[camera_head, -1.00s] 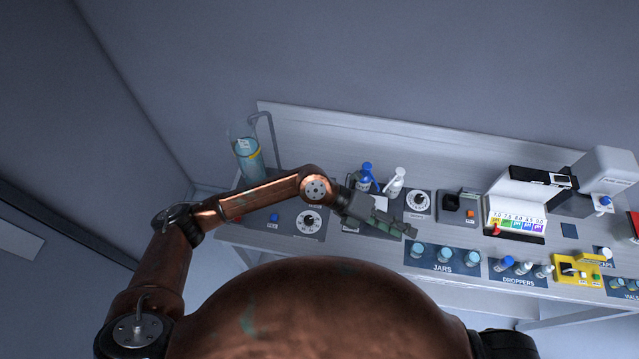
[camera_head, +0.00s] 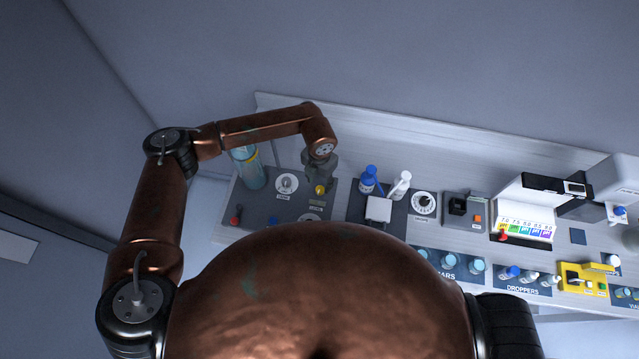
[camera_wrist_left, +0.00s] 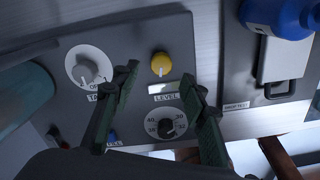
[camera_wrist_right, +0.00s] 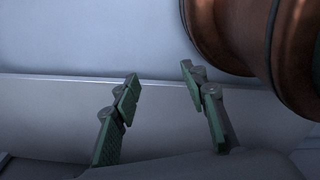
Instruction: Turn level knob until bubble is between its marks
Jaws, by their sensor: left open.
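The yellow level knob (camera_wrist_left: 160,63) stands on the grey panel (camera_wrist_left: 185,48) in the left wrist view, above the "LEVEL" label. A small pale level window (camera_wrist_left: 171,88) lies just below it; its bubble and marks are too small to make out. In the head view the yellow knob (camera_head: 320,190) shows at my left gripper (camera_head: 322,174). In the left wrist view, my left gripper (camera_wrist_left: 165,80) is open, with its fingers on either side below the knob and nothing visibly held. My right gripper (camera_wrist_right: 160,75) is open and empty, away from the panel.
A white tank knob (camera_wrist_left: 86,70) sits left of the level knob, and a numbered dial (camera_wrist_left: 166,125) below it. A blue bottle (camera_head: 368,180) and a white bottle (camera_head: 400,186) stand right of the panel. A clear cylinder (camera_head: 250,172) stands at its left.

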